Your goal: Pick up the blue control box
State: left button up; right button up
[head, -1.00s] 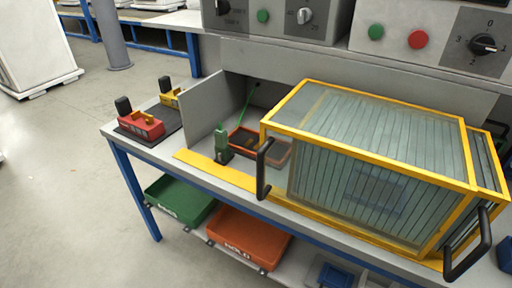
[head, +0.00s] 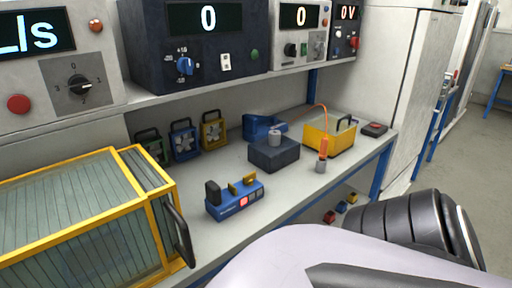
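A small blue control box (head: 236,201) sits on the grey workbench, right of the yellow-framed enclosure. It has a black knob on its left end, a yellow bracket on top and red and pale buttons on its front. Nothing is touching it. Neither of my grippers shows in the head view. Part of my own arm fills the lower right, in front of the bench, and hides some of its front edge.
The yellow-framed enclosure (head: 139,207) stands left of the box. Behind are small fan units (head: 183,140), a dark blue block (head: 273,153), a blue bin (head: 262,125) and a yellow bin (head: 327,137) with an orange-handled tool (head: 323,147). An instrument shelf (head: 140,101) overhangs the back.

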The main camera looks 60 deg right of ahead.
aim_at(220, 204)
jog(key=z, duration=1.75)
jog(key=i+l+u, duration=0.1)
jog(key=l, duration=0.35)
jog(key=i+l+u, duration=0.15)
jog(key=l, duration=0.3)
jog(key=l+u, duration=0.1)
jog(key=l, duration=0.35)
